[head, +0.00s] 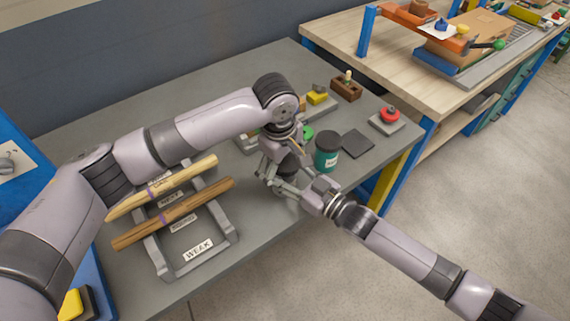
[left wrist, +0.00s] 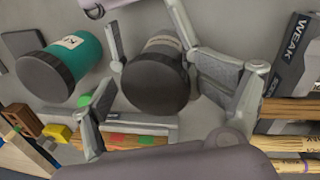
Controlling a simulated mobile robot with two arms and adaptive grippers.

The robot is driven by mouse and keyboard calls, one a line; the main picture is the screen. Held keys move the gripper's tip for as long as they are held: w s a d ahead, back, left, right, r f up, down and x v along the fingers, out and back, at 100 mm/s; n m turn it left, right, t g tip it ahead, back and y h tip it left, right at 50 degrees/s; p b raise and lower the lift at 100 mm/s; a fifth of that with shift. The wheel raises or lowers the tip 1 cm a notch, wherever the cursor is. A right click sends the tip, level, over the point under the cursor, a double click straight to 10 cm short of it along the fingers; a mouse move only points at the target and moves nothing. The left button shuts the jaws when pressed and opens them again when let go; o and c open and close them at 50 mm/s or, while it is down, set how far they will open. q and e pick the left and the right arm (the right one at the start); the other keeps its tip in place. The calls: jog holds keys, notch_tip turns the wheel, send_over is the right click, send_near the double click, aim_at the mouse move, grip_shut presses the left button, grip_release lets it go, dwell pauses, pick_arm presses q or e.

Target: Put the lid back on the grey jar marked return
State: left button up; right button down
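The grey jar (left wrist: 166,46) stands on the grey bench, with a dark round lid (left wrist: 155,88) seated on its top as far as I can see. Its label is too small to read. My left gripper (head: 276,172) is above the jar; in the left wrist view its fingers are spread on either side of the lid, with gaps. My right gripper (head: 300,188) reaches in low from the right. Its fingers stand either side of the jar body; whether they press on it is unclear. In the head view the grippers mostly hide the jar.
A teal jar (head: 326,158) with a dark lid (left wrist: 46,77) stands close beside, to the right in the head view. A dark square pad (head: 358,143) and a red knob on a grey block (head: 388,117) lie beyond. A rack (head: 222,238) with wooden spindles (head: 180,212) is at left.

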pick_arm(q)
jog(key=shift+w, duration=0.1)
dwell(0.3)
jog(key=shift+s+a+r, duration=0.1)
jog(key=shift+s+r, duration=0.05)
jog(key=shift+r, duration=0.9)
jog(key=shift+s+a+r, duration=0.1)
jog(key=shift+r, duration=0.95)
pick_arm(e)
jog(key=shift+f, duration=0.1)
pick_arm(q)
jog(key=c, duration=1.6)
jog(key=shift+f, duration=0.3)
jog(key=shift+w+f, duration=0.1)
jog(key=shift+f, duration=0.3)
jog(key=shift+f, duration=0.1)
